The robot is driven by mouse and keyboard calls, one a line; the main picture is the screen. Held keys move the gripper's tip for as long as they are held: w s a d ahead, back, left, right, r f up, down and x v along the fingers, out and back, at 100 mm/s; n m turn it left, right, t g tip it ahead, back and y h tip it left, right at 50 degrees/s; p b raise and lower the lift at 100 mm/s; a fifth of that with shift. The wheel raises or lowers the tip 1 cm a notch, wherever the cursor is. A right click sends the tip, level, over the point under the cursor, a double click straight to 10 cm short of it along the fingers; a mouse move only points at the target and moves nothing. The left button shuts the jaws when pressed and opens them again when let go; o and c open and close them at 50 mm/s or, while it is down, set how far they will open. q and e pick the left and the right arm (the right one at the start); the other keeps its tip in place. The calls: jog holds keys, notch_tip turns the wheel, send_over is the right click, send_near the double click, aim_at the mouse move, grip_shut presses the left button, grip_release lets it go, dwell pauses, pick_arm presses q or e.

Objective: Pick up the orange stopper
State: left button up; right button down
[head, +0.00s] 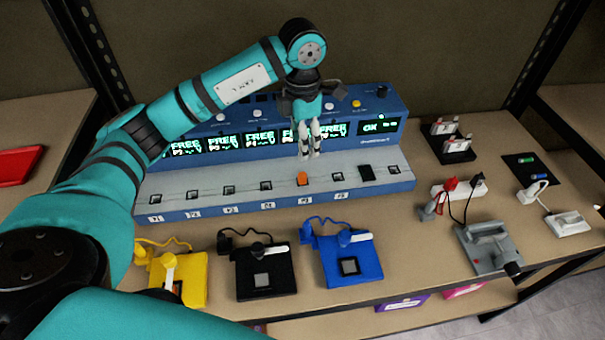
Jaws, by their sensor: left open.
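The orange stopper (302,179) is a small orange block. It sits at one of the numbered ports on the grey ledge of the blue freeze dryer (401,187), right of the ledge's middle. My left gripper (305,155) points down just above and behind the stopper in the picture. Its pale fingers are open and look empty. I cannot tell the exact height between fingertips and stopper. My right gripper does not show.
Yellow (190,288), black (279,283) and blue (365,272) devices with cables lie in front of the dryer. A grey device (490,247), a white power strip (451,191) and a black rack (455,153) stand at right.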

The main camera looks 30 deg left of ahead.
aim_at(302, 175)
pick_arm(q)
notch_tip(302, 175, down, 4)
jog(key=shift+w+p, duration=0.1)
jog(key=shift+p, duration=0.2)
notch_tip(302, 175, down, 2)
jog(key=shift+w+a+f, duration=0.1)
jog(key=shift+f, duration=0.15)
jog(key=shift+f+p, duration=0.3)
jog(key=shift+f, duration=0.1)
jog(key=f, duration=0.1)
jog(key=f+p, duration=0.1)
jog(key=f, duration=0.2)
jog(key=shift+w+a+f, duration=0.2)
jog(key=shift+w+f, duration=0.05)
jog(key=shift+w, duration=0.1)
jog(key=shift+f, duration=0.2)
jog(key=shift+c, duration=0.4)
grip_shut()
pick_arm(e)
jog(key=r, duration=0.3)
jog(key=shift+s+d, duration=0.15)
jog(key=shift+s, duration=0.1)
